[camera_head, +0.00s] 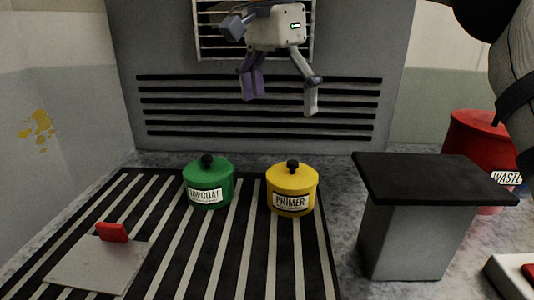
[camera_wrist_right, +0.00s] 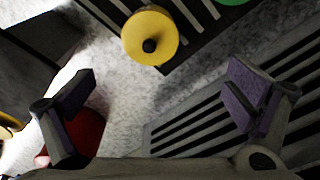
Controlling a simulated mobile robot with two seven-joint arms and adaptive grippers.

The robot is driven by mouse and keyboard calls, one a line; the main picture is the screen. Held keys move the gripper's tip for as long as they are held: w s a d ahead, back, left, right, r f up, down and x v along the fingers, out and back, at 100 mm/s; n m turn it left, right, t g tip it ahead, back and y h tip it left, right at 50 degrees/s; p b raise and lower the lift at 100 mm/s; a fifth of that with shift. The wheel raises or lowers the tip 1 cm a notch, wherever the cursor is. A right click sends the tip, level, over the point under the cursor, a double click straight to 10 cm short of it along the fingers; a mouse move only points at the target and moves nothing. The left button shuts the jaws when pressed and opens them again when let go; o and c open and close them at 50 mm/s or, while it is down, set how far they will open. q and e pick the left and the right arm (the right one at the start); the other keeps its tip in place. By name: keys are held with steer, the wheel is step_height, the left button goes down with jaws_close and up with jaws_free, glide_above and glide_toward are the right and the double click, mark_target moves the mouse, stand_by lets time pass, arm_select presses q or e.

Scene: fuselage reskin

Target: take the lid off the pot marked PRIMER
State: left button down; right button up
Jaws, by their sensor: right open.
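The yellow pot marked PRIMER (camera_head: 291,202) stands upright on the dark-striped rack. Its yellow lid (camera_head: 284,180) with a black knob (camera_head: 292,164) sits on top. The lid also shows from above in the right wrist view (camera_wrist_right: 165,28), ahead of and between the fingers. My right gripper (camera_head: 281,105) hangs above and behind the pot in the head view, fingers spread wide and empty, apart from the lid. My left gripper is not in view.
A green pot marked TOPCOAT (camera_head: 208,195) stands left of the yellow one. A black-topped pedestal (camera_head: 425,180) is on the right, with a red WASTE bin (camera_head: 475,135) behind it. A pale plate with a red block (camera_head: 112,232) lies front left. A slatted wall panel stands behind.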

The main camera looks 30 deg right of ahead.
glide_above(293, 162)
steer(key=a, duration=0.2)
step_height(293, 162, down, 5)
steer(key=shift+s+d+r, duration=0.1)
steer(key=shift+s+d, duration=0.05)
steer(key=f, duration=0.2)
steer(key=d+f, duration=0.1)
steer(key=f, duration=0.3)
steer(key=shift+d+f+p, duration=0.25)
steer(key=shift+p, duration=0.05)
steer(key=shift+f, duration=0.1)
jaws_close()
